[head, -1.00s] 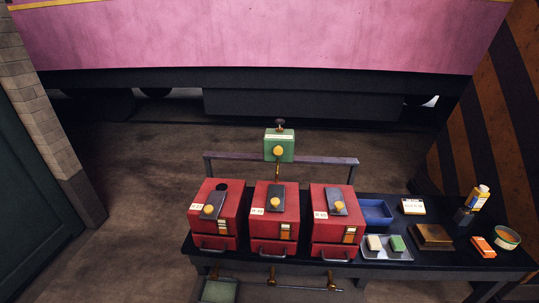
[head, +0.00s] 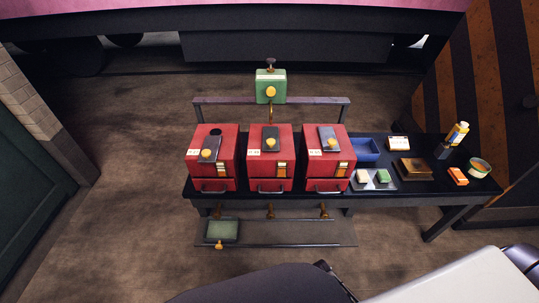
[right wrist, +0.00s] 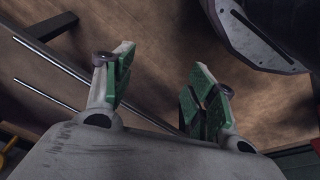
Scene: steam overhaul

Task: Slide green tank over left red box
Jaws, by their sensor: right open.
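The green tank (head: 270,88) sits on the purple-grey rail behind the table, above the middle red box, with a yellow knob on its front and a dark cap on top. The left red box (head: 200,171) stands on the dark table and has a dark round hole in its top. A dark plate with a yellow knob lies beside the hole. The middle red box (head: 282,171) and right red box (head: 345,171) stand in a row with it. My right gripper (right wrist: 158,88) is open and empty in the right wrist view, away from the tank. My left gripper is not in view.
A blue tray (head: 362,150), a metal tray (head: 391,186), a brown box (head: 414,169), a bottle (head: 458,132) and a tin (head: 480,168) crowd the table's right side. A low shelf (head: 300,234) holds a green-topped item (head: 222,231). Floor around is clear.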

